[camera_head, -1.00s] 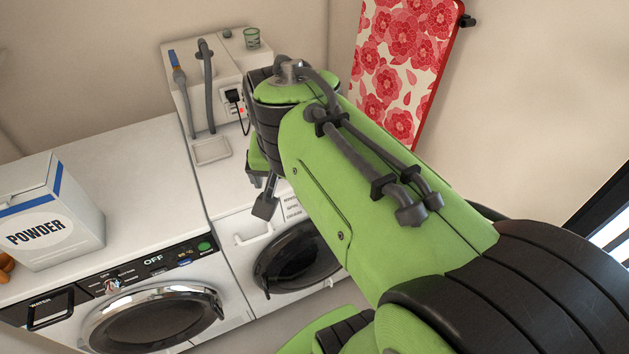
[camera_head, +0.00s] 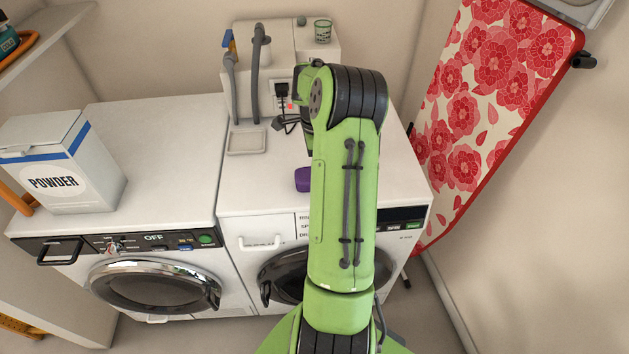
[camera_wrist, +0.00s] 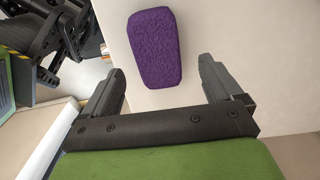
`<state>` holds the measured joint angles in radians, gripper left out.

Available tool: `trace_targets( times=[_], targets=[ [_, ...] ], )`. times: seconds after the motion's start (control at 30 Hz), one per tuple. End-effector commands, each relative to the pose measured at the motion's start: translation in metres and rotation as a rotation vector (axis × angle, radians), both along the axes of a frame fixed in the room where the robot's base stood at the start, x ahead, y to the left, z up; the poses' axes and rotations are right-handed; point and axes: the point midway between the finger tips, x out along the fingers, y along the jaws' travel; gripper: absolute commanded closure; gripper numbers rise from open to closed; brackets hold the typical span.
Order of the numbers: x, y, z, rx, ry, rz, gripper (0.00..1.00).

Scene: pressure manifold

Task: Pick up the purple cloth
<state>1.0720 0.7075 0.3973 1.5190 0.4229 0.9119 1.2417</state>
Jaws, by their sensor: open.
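The purple cloth (camera_head: 303,179) is a small folded block lying on the white top of the right-hand machine. In the head view my arm hides part of it on the right. The cloth fills the upper middle of the wrist view (camera_wrist: 147,48) with its whole rough face showing. My gripper (camera_wrist: 160,85) is open and empty, with one dark finger on each side below the cloth. The cloth lies just beyond the fingertips in that view, not between them. In the head view my gripper is mostly hidden behind my arm.
The right-hand machine (camera_head: 262,195) has a pale tray (camera_head: 246,140) on top and a white unit (camera_head: 258,85) with grey hoses behind. A powder box (camera_head: 62,165) stands on the left-hand machine (camera_head: 165,150). A floral ironing board (camera_head: 480,90) leans at the right wall.

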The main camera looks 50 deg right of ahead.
Motion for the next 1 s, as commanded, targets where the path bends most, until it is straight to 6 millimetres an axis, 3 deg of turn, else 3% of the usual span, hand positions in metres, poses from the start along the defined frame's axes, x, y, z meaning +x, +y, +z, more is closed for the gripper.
trace_targets(
  times=[0.33,0.6,0.93,1.0],
  targets=[
    [-0.001,0.005,-0.055,0.001,0.000,0.002,0.07],
    [-0.001,0.004,-0.058,-0.001,-0.001,0.002,0.09],
    [-0.001,0.004,-0.058,-0.001,-0.001,0.002,0.60],
    [-0.001,0.004,-0.058,-0.001,-0.001,0.002,0.63]
  ],
)
